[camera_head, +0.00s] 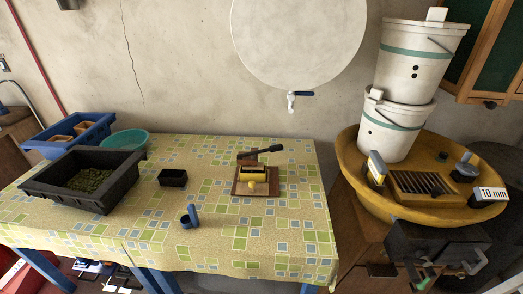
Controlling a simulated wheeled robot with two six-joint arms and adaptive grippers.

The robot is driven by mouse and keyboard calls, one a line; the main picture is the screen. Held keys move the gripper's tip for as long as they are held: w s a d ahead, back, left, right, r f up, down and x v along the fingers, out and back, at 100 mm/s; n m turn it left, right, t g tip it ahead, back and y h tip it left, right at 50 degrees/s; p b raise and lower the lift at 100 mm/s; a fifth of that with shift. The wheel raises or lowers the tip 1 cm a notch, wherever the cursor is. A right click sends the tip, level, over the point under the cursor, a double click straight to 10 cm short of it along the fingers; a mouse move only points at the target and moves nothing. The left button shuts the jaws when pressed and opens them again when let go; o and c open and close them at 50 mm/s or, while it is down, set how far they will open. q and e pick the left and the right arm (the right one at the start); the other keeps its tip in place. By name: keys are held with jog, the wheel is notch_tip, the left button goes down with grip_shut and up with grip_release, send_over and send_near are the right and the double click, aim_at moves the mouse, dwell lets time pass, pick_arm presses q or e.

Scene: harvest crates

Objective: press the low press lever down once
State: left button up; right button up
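A small press stands on the patterned table (225,224). It has a brown base board (243,190), a yellowish body (254,171) and a small yellow round piece (252,185) at its front. Its dark lever (265,152) lies across the top, tilted slightly up toward its thicker right end. Nothing touches the lever. Neither of my grippers shows in the head view.
A dark open box (173,178) and a small blue cup-like holder (188,218) stand left of the press. A black crate (113,196) of green produce, a teal bowl (124,139) and a blue crate (97,131) are farther left. A yellow basin (352,165) with white buckets (414,65) stands right.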

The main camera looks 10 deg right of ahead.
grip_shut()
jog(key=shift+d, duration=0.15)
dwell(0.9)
